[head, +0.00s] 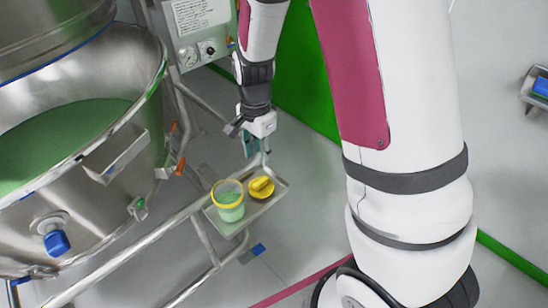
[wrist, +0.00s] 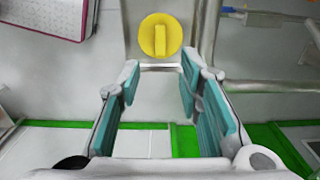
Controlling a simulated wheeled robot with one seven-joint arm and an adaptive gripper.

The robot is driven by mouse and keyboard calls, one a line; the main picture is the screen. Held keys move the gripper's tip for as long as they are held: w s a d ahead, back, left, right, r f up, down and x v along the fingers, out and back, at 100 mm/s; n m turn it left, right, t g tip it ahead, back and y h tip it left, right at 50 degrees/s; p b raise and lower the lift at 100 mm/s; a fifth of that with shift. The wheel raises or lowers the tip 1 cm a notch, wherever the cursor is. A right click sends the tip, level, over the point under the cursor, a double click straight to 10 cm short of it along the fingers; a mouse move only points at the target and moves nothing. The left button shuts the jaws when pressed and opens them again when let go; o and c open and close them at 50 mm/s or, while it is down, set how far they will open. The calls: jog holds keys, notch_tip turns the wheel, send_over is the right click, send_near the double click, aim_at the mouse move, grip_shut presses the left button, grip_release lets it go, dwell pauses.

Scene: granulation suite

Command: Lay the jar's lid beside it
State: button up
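The jar (head: 229,212) is a clear tub with a yellow rim and pale green contents. It stands upright and open-topped on a small metal tray (head: 262,213) in the head view. The yellow lid (head: 261,188), round with a raised bar grip, lies on the same tray just right of the jar, apart or nearly so. In the wrist view the lid (wrist: 160,36) is beyond the fingertips, with its bar upward. My gripper (head: 257,150) is above and behind the lid. In the wrist view its teal-padded fingers (wrist: 158,78) are spread wide with nothing between them. The jar is not visible there.
A large steel vessel (head: 145,80) with green material stands left of the tray. A metal rail (head: 150,240) runs along the tray's left side. A control box (head: 200,30) is behind. Little bare tray surrounds the lid.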

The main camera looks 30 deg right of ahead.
jog(key=s+r+n+t, duration=0.1)
jog(key=s+r+n, duration=0.65)
jog(key=r, duration=0.75)
jog(key=s+r+n, duration=0.3)
jog(key=s, duration=0.6)
jog(key=s+r+n+t, duration=0.1)
jog(key=s+r+n, duration=0.2)
jog(key=s, duration=0.5)
jog(key=shift+s+r+n+t, duration=0.2)
jog(key=shift+s+n+t, duration=0.1)
jog(key=shift+s+n, duration=0.15)
jog(key=shift+d, duration=0.1)
notch_tip(320, 180, up, 7)
jog(key=t+p, duration=0.1)
jog(key=p, duration=0.5)
jog(key=shift+r+t, duration=0.2)
jog(key=shift+t, duration=0.1)
